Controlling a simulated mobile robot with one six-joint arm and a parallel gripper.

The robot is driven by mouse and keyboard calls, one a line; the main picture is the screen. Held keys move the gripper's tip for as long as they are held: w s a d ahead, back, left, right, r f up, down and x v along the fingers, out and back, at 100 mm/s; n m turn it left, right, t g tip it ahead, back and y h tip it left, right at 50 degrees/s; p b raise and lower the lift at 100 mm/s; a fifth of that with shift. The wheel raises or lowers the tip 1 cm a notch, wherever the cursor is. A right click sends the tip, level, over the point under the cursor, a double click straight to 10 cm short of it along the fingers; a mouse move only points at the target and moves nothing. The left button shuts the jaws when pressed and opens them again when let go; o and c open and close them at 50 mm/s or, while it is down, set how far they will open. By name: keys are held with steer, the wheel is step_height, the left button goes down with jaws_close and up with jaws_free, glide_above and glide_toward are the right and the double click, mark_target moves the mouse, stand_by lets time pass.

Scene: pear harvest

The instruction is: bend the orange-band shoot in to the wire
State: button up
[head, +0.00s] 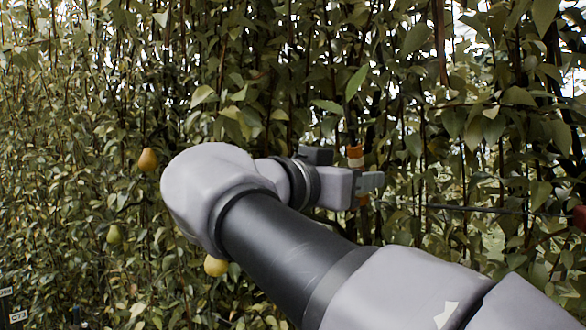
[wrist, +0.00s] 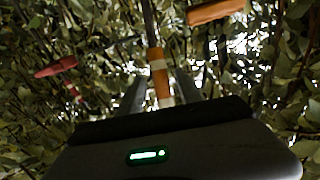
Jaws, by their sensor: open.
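The orange-band shoot shows in the head view as an orange and white band (head: 355,155) just above my gripper (head: 366,183), with a bit of orange just below it. In the wrist view the band (wrist: 158,72) stands upright between the two fingers of my gripper (wrist: 160,86). The fingers are apart, one on each side of the shoot; I cannot tell whether either touches it. The wire (head: 455,208) runs to the right from behind my gripper, through the leaves. The shoot's lower part is hidden by my gripper and arm.
Dense leaves and thin stems surround my gripper. Pears hang at left (head: 147,160), lower left (head: 114,235) and beside my arm (head: 215,266). The wrist view shows a red piece (wrist: 56,67) at left and an orange bar (wrist: 216,11) at upper right.

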steer(key=x, duration=0.4)
steer(key=shift+w+d+p, duration=0.1)
steer(key=shift+w+p, duration=0.1)
steer(key=shift+p, duration=0.15)
steer(key=shift+c, duration=0.2)
jaws_close()
stand_by(0.9)
